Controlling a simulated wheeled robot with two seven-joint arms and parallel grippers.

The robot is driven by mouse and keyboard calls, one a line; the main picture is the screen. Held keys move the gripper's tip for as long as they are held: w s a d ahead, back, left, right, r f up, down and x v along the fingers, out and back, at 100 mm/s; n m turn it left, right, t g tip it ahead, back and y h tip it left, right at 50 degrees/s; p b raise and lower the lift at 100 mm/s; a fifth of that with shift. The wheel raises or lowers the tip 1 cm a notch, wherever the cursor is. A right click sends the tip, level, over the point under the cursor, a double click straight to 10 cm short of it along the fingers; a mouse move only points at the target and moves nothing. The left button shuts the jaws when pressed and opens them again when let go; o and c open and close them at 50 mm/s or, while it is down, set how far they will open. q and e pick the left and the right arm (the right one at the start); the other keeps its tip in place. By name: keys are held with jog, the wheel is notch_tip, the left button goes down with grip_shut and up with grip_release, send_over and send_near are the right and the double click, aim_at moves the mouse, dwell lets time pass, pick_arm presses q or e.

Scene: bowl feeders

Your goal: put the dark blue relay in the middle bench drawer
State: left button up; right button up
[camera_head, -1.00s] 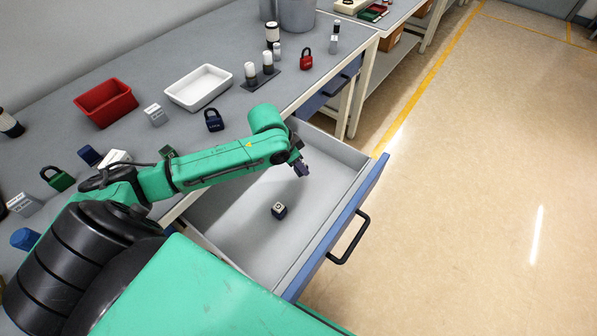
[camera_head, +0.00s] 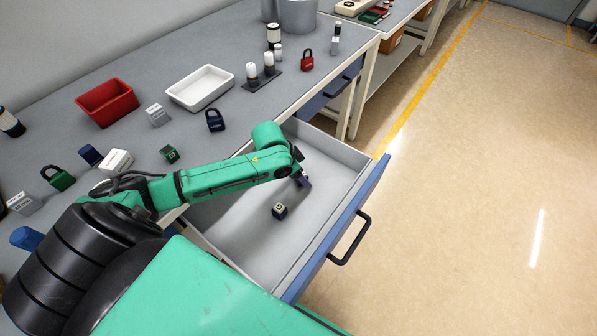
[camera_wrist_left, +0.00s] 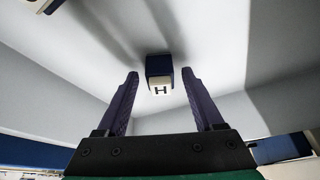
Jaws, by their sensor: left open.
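The open bench drawer (camera_head: 240,235) has a grey inside and a blue front, and is pulled out from the bench. My left gripper (camera_head: 303,181) is inside it, pointing down, with jaws open. In the wrist view, the dark blue relay (camera_wrist_left: 159,67) with a white face marked H is between the open fingertips (camera_wrist_left: 160,75), with a gap on each side. In the head view the gripper largely hides it; I cannot tell if it rests on the floor. A second dark block with a pale marked face (camera_head: 280,211) sits on the drawer floor. My right gripper is not in view.
On the bench are a red bin (camera_head: 106,102), a white tray (camera_head: 200,88), a dark blue padlock (camera_head: 215,120), a green padlock (camera_head: 58,178) and several small blocks. Another blue drawer (camera_head: 312,105) farther along looks shut. Much of the open drawer's floor is clear.

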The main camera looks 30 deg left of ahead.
pick_arm(q)
jog(key=p+v, duration=0.1)
jog(key=v, duration=1.1)
jog(key=shift+p, duration=0.4)
